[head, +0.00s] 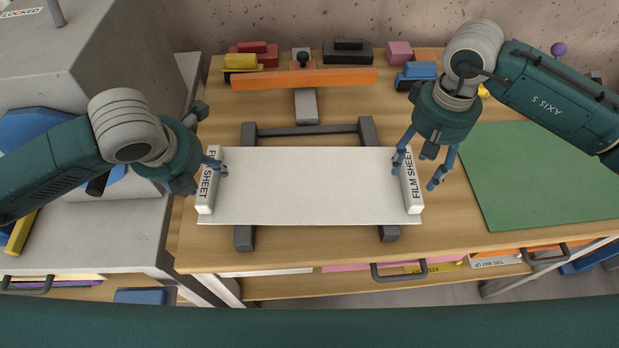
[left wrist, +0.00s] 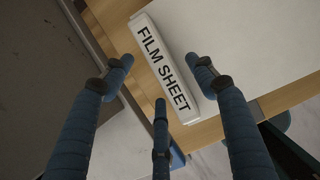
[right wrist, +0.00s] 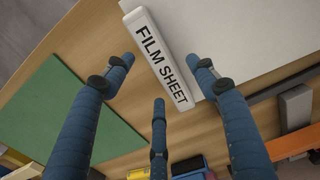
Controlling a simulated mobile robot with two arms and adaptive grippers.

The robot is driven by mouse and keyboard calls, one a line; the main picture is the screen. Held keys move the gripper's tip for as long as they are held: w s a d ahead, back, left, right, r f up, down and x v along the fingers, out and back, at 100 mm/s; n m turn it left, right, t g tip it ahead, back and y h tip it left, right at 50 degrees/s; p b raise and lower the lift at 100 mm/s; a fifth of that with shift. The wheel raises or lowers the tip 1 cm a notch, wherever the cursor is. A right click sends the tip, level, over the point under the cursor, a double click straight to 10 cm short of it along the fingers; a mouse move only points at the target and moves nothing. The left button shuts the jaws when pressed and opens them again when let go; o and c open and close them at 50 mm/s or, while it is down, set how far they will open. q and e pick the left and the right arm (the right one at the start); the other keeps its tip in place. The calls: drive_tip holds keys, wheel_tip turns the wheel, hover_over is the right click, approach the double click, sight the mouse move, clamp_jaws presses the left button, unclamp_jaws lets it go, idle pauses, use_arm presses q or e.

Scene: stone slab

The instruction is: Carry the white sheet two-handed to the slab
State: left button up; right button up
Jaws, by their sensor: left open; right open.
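The white sheet (head: 310,186) lies flat across a dark grey frame (head: 244,238) on the wooden table. Each short end has a white bar lettered FILM SHEET, at the left (head: 206,190) and right (head: 412,190). My left gripper (head: 207,168) is open and empty at the left bar; in the left wrist view its fingers lie on either side of the bar (left wrist: 162,65). My right gripper (head: 420,176) is open at the right bar; in the right wrist view its fingers likewise flank the bar (right wrist: 158,60). Contact cannot be told. A grey stone-like surface (head: 100,240) is at the left.
An orange bar (head: 304,79) and several coloured blocks stand behind the sheet. A green mat (head: 540,180) lies at the right. A grey machine body (head: 110,50) stands at the back left. Drawer handles (head: 398,275) stick out in front.

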sight(204, 174)
use_arm(q)
drive_tip(key=shift+x, duration=1.55)
use_arm(e)
drive_tip(key=shift+f, duration=1.6)
use_arm(q)
drive_tip(key=c, duration=1.4)
use_arm(e)
drive_tip(key=c, duration=1.4)
